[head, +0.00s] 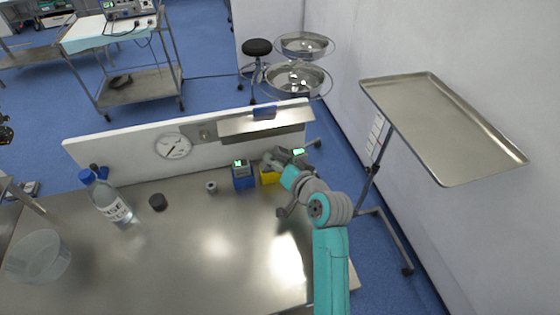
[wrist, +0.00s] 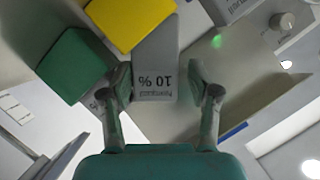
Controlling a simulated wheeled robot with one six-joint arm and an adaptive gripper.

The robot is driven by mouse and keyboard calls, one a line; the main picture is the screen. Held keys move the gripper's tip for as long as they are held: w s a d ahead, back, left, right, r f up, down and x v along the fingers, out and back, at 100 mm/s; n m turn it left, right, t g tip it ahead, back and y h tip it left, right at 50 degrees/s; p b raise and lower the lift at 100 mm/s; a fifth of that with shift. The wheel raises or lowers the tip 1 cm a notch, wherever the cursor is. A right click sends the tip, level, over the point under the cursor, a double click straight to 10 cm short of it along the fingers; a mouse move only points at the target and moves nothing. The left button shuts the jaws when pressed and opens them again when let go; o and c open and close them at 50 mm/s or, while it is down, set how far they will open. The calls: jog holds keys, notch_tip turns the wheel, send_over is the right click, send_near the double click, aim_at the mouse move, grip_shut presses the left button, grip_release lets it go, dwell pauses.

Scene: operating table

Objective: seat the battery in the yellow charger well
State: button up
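The yellow charger (head: 269,177) stands at the back of the steel table in the head view. Its yellow body also shows at the top of the wrist view (wrist: 128,20). In the wrist view a grey battery (wrist: 155,60) with an upside-down "10 %" label adjoins the yellow body. Whether it is in the well cannot be told. My gripper (wrist: 160,75) is open, with a finger on each side of the battery and a clear gap at the right finger. In the head view my gripper (head: 275,163) is beside the yellow charger, and the battery is hard to make out.
A blue charger (head: 243,183) with a small display stands directly left of the yellow one. A shelf (head: 265,124) overhangs behind. A water bottle (head: 108,198), black cap (head: 157,202), small grey cylinder (head: 211,187) and clear bowl (head: 38,257) are further left. The table's middle is clear.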

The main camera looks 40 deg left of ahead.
jog(key=shift+w+d+f, duration=0.1)
jog(key=shift+f, duration=0.1)
jog(key=shift+d, duration=0.2)
jog(key=v, duration=1)
jog(key=shift+s+f, duration=0.35)
jog(key=shift+s, duration=0.15)
jog(key=shift+d, duration=0.1)
